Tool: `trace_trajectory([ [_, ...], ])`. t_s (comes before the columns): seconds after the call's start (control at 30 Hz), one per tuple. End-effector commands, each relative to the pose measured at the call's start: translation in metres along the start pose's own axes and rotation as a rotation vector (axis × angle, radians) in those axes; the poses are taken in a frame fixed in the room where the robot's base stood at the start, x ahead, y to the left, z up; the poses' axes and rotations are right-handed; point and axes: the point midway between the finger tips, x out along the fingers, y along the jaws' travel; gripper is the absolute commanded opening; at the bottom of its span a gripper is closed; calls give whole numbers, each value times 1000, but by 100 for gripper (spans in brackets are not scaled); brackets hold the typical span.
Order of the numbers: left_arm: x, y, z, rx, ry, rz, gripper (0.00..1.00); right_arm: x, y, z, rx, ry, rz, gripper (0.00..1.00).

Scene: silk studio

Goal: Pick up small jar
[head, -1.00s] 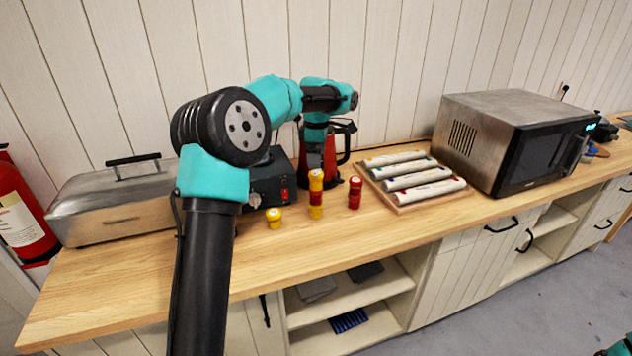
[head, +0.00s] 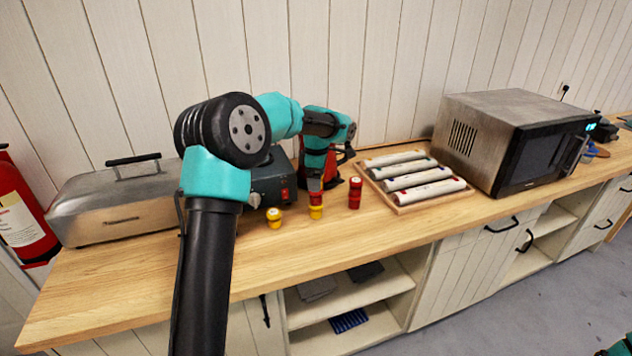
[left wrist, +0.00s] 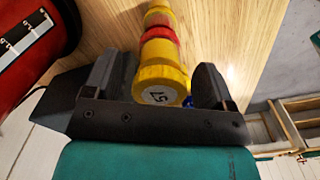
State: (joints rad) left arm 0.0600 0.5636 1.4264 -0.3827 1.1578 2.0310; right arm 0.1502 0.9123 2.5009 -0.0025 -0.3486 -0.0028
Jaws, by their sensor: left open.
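A stack of small jars (head: 316,212) stands on the counter, yellow at the bottom with red above. In the left wrist view its top is a yellow jar (left wrist: 160,82) with a numbered white label on the lid. My left gripper (head: 315,184) points down over this stack and hides its top in the head view. In the left wrist view the open left gripper (left wrist: 158,88) has one finger on each side of the top yellow jar. A lone yellow jar (head: 274,219) stands left of the stack, and a red jar stack (head: 355,194) stands right.
A dark box with a red switch (head: 283,194) is behind left. A wooden tray (head: 404,209) of white rolls and a microwave (head: 505,140) are to the right. The front counter is clear.

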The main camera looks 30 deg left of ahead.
Motion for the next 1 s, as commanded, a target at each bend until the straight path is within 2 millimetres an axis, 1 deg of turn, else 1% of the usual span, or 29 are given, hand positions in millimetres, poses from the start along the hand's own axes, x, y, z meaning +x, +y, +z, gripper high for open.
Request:
trace_trajectory([
  [0.03,7,0,0,0,1,-3,78,0,0,0,0,0,0,43],
  [0.13,14,0,0,-1,0,0,78,0,0,0,0,0,0,43],
  [0.63,15,0,0,-1,0,1,78,0,0,0,0,0,0,43],
  [1.0,14,0,0,-1,0,1,42,0,0,0,0,0,0,43],
])
